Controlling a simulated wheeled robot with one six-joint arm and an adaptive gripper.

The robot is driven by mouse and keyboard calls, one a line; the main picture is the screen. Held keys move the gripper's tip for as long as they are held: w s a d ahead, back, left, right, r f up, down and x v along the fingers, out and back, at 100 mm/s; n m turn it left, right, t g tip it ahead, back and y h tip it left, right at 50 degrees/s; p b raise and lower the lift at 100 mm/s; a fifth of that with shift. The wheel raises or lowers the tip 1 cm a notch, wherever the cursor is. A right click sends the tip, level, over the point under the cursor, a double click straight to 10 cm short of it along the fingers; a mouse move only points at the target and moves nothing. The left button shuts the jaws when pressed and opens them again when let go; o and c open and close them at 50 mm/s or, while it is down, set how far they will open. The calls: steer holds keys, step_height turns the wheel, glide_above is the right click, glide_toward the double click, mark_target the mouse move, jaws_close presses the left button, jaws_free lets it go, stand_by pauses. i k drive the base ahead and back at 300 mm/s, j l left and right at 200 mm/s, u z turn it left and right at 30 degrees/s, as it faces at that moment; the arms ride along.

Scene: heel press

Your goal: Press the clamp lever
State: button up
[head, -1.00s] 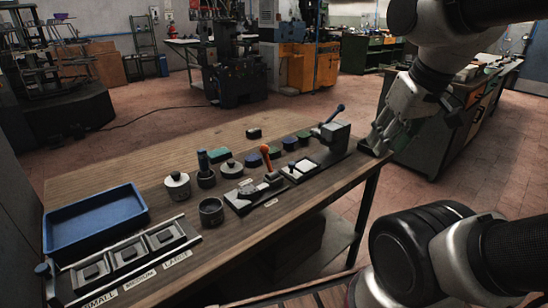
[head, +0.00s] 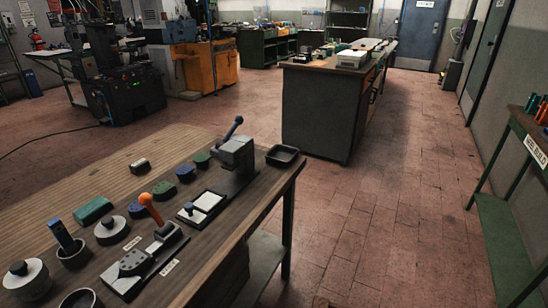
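A toggle clamp (head: 147,258) with an upright, slightly tilted orange-tipped lever (head: 150,207) sits on a dark plate on the wooden workbench (head: 205,275), in the lower left of the head view. Which of the two levers is the clamp's is suggested by the orange one's low clamp body. My gripper is not in view.
Lidded pots (head: 25,277), a teal block (head: 93,210), small coloured blocks (head: 185,173) and a black tray (head: 286,156) share the bench. The tiled floor (head: 390,220) right of the bench is clear. A green side table (head: 508,240) stands far right.

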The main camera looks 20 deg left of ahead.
mark_target(145, 200)
steer(key=i+l+z, duration=0.15)
steer(key=i, duration=0.45)
steer(key=i+l+z, duration=0.15)
steer(key=i, duration=0.5)
steer(key=i+j+u, duration=0.25)
steer(key=i, duration=0.5)
steer(key=i+l+u, duration=0.25)
steer(key=i, duration=0.5)
steer(key=i+u, duration=0.3)
steer(key=i, duration=0.45)
steer(key=i+j+u, duration=0.15)
steer(key=i+u, duration=0.2)
steer(key=i, duration=0.35)
steer(key=i+u, duration=0.4)
steer(key=i, duration=0.35)
steer(key=i+l+u, duration=0.35)
steer(key=i, duration=0.35)
steer(key=i+u, duration=0.15)
steer(key=u, duration=0.3)
steer(key=i+u, duration=0.2)
steer(key=u, duration=0.2)
steer(key=i+l+u, duration=0.1)
steer(key=u, duration=0.35)
steer(key=i+l+u, duration=0.15)
steer(key=u, duration=2.45)
steer(key=i+u, duration=0.15)
steer(key=i+l, duration=0.1)
steer(key=i, duration=0.7)
